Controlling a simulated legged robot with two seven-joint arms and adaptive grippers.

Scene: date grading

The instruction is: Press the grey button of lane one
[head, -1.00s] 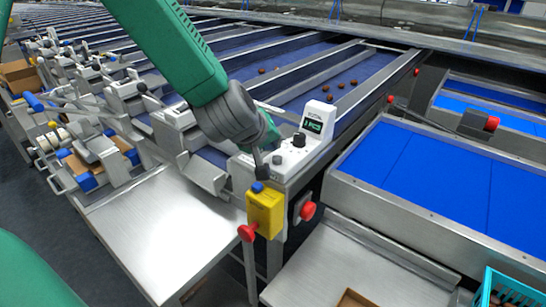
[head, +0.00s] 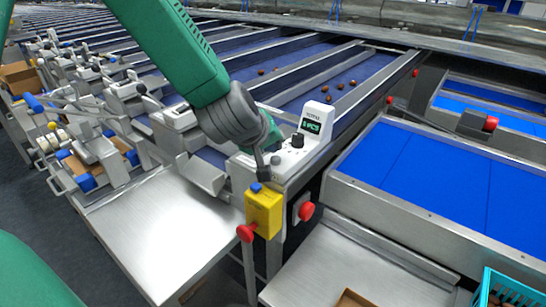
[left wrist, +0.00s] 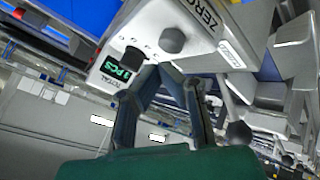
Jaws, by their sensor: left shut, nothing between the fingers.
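The lane's white control box (head: 316,118) has a lit green display, a black knob (head: 298,140) and a small grey button (head: 276,160) on its metal top. My left gripper (head: 263,172) is shut and empty, pointing down just left of the grey button. In the left wrist view the shut fingertips (left wrist: 160,72) are close to the round grey button (left wrist: 172,40), next to the word ZERO. Contact cannot be told. The black knob (left wrist: 133,57) and display (left wrist: 113,76) also show there. My right gripper is not in view.
A yellow box (head: 264,212) with a blue top and red button sits just below the gripper. Another red button (head: 305,211) is beside it. A blue belt (head: 430,175) lies right, a steel tray (head: 160,225) lower left. Several dates lie on the lane belt (head: 335,73).

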